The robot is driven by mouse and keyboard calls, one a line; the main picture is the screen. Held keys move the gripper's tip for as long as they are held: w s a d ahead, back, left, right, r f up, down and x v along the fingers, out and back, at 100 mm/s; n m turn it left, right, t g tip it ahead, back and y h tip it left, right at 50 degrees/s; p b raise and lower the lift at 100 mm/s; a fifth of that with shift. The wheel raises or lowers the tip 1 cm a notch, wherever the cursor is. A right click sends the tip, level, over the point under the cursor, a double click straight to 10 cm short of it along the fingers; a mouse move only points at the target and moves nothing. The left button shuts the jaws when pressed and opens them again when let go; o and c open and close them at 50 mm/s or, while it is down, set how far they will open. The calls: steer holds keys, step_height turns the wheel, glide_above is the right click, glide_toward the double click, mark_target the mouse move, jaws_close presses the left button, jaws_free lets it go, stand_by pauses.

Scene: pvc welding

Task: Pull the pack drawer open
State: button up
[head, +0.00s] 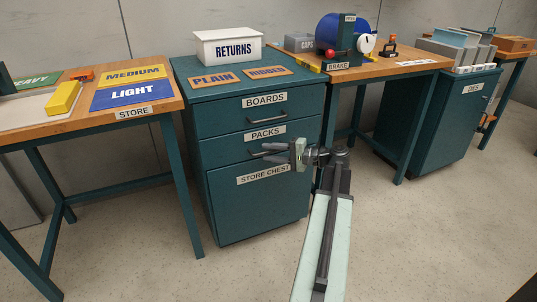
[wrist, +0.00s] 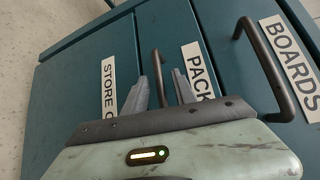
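The pack drawer (head: 225,153), labelled PACKS, is the middle front of the teal store chest and looks shut, flush with its neighbours. Its dark bar handle (head: 258,154) is partly hidden behind my gripper (head: 297,153) in the head view. In the wrist view the same handle (wrist: 158,72) stands between the two grey fingers of my gripper (wrist: 159,92), with a gap visible on both sides. The fingers are open. I cannot tell how deep the handle sits between them. The PACKS label (wrist: 197,70) is partly covered by one finger.
The BOARDS drawer (head: 220,122) above is shut; its handle (wrist: 268,68) is close to my gripper in the wrist view. The STORE CHEST front (head: 240,210) is below. A RETURNS box (head: 228,48) stands on top. Workbenches flank the chest; the floor in front (head: 410,240) is clear.

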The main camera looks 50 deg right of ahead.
steer(key=shift+w+a, duration=0.15)
steer(key=shift+w, duration=0.1)
jaws_close()
steer(key=shift+f, duration=0.1)
stand_by(1.1)
